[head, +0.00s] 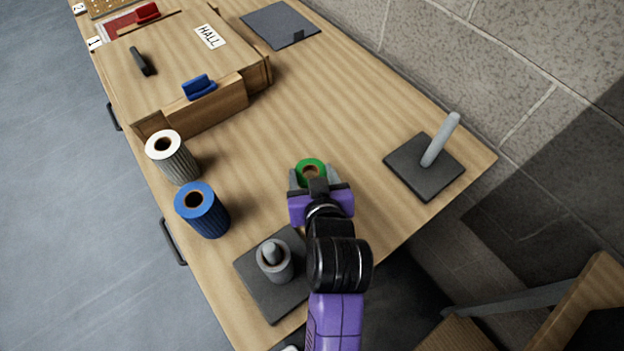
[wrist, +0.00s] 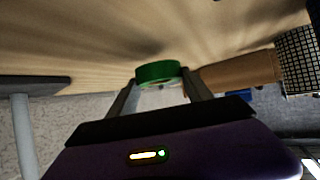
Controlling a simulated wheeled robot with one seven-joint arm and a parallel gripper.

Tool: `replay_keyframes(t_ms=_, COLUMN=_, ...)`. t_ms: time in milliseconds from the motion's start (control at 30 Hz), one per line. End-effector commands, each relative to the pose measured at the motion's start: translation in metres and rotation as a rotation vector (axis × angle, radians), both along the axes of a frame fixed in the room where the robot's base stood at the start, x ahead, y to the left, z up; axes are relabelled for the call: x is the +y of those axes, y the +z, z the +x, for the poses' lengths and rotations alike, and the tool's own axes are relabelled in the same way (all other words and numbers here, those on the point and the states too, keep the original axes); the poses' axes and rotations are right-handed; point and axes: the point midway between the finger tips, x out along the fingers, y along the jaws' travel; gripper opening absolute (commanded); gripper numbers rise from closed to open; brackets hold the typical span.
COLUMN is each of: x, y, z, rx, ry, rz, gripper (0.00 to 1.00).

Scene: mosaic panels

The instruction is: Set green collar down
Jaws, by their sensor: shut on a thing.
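The green collar (head: 311,168) is a short ring with a hole through it. My gripper (head: 314,180) is shut on it, one finger on each side, over the middle of the wooden table. In the wrist view the green collar (wrist: 158,72) sits between the tips of my gripper (wrist: 160,88). I cannot tell whether the collar touches the tabletop or is held just above it. My gripper hides part of its near side.
A white-topped collar (head: 172,157) and a blue one (head: 202,210) stand at left. A grey peg stands on a dark base (head: 424,182) at right; another dark base (head: 272,292) with a grey peg is in front. A wooden box (head: 190,75) lies behind. Table (head: 300,110) around the green collar is clear.

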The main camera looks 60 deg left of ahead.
Motion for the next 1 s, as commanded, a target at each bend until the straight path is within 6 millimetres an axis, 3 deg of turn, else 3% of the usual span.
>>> replay_keyframes(t_ms=200, x=0.000, y=-0.028, z=0.000, rx=0.001, ry=-0.001, rz=-0.001, gripper=0.11)
replay_keyframes(t_ms=567, x=0.000, y=-0.032, z=0.000, rx=0.000, ry=-0.001, rz=-0.001, gripper=0.11)
replay_keyframes(t_ms=600, x=0.000, y=-0.033, z=0.000, rx=0.000, ry=-0.001, rz=-0.001, gripper=0.60)
replay_keyframes(t_ms=700, x=0.000, y=-0.032, z=0.000, rx=0.000, ry=0.000, rz=-0.001, gripper=0.80)
replay_keyframes(t_ms=1000, x=0.000, y=-0.031, z=0.000, rx=0.000, ry=0.000, rz=-0.001, gripper=0.80)
